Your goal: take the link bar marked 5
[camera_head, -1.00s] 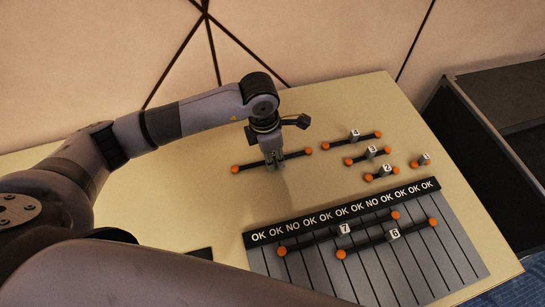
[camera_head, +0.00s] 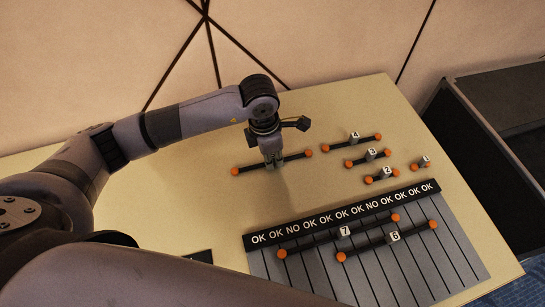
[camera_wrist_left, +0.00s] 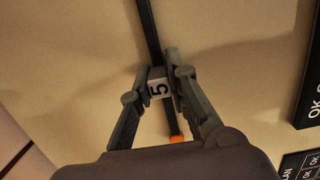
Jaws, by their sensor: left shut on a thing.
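The link bar marked 5 (camera_head: 245,168) is a dark bar with orange ball ends. It lies at the back middle of the table in the head view. My left gripper (camera_head: 273,163) is over its middle, pointing down. In the left wrist view the white block with the 5 (camera_wrist_left: 159,88) sits between the fingers of my left gripper (camera_wrist_left: 158,92), which are shut on it. One orange end (camera_wrist_left: 176,138) shows there below the block. I cannot tell whether the bar is clear of the table. My right gripper is not in view.
Bars marked 4 (camera_head: 355,141), 3 (camera_head: 371,156), 2 (camera_head: 386,173) and 1 (camera_head: 425,161) lie to the right. A grey slotted board (camera_head: 300,283) with OK and NO labels holds bars 7 (camera_head: 320,238) and 6 (camera_head: 370,247). A dark open case (camera_head: 490,150) stands beyond the table's right edge.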

